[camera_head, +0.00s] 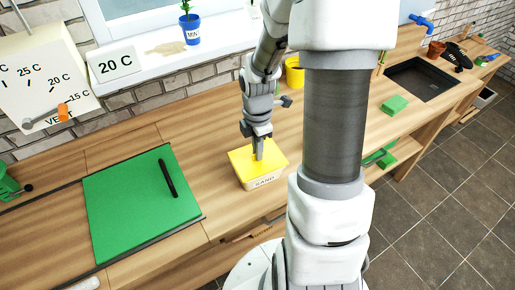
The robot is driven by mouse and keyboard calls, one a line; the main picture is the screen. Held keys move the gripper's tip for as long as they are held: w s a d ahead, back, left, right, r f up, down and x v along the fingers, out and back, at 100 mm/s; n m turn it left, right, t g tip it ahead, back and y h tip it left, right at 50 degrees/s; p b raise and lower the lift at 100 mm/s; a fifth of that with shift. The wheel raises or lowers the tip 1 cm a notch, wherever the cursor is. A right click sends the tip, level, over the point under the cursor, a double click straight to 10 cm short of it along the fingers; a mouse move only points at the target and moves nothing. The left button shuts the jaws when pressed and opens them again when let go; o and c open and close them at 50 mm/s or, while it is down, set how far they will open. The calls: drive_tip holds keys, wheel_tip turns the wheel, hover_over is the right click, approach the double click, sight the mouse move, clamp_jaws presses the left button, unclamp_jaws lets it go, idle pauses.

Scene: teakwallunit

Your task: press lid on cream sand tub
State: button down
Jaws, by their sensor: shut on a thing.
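A cream tub (266,181) labelled SAND stands on the wooden worktop near the middle of the view. A yellow lid (246,165) lies over its top. I cannot tell whether the lid is fully seated all round. My gripper (258,155) points down at the middle of the lid and is shut on what looks like the lid's grip, which the fingers mostly hide.
A green mat (130,210) with a black pen-like object (168,178) lies to the left. A yellow pot (294,74) stands behind my arm. A green sponge (395,104) and dark sink (420,78) are to the right. My column hides some worktop.

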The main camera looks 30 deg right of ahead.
drive_tip(key=shift+c, duration=2)
unclamp_jaws()
drive_tip(key=shift+r+p, duration=3.3)
drive_tip(key=shift+r, duration=0.25)
clamp_jaws()
